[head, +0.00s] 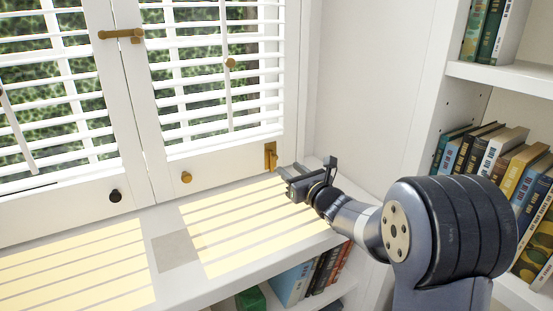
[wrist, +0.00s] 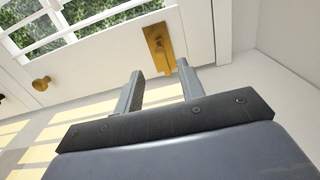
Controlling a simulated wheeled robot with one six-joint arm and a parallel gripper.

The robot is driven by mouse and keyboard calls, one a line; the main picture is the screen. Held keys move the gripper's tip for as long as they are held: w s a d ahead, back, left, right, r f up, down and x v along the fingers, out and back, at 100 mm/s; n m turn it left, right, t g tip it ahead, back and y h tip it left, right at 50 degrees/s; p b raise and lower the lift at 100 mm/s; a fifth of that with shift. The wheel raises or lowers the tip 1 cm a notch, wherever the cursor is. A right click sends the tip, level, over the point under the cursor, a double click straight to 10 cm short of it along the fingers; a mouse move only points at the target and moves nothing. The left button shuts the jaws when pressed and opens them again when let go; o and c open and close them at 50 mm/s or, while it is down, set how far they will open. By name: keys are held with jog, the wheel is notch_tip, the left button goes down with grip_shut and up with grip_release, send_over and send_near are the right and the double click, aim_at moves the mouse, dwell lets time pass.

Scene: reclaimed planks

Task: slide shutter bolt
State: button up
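A brass bolt (head: 270,156) is mounted at the lower right corner of the right white shutter (head: 217,150). In the wrist view the bolt (wrist: 159,47) shows as a brass plate with a raised part, just beyond my fingertips. My gripper (head: 285,179) is in front of the bolt, a little below and to its right. In the wrist view my gripper (wrist: 160,70) has its two fingers apart with nothing between them. The fingers appear clear of the bolt, but the exact gap is hard to tell.
A round brass knob (head: 186,177) is on the right shutter and a dark knob (head: 115,196) on the left one. A brass latch (head: 121,34) spans the upper shutters. The sunlit sill (head: 175,250) is clear. A bookshelf (head: 500,75) stands at right.

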aim_at(276, 158)
jog(key=x, duration=0.8)
jog(key=shift+w+a+b, duration=0.2)
jog(key=shift+a+b, duration=0.05)
jog(key=shift+b, duration=0.1)
jog(key=shift+c, duration=0.4)
grip_shut()
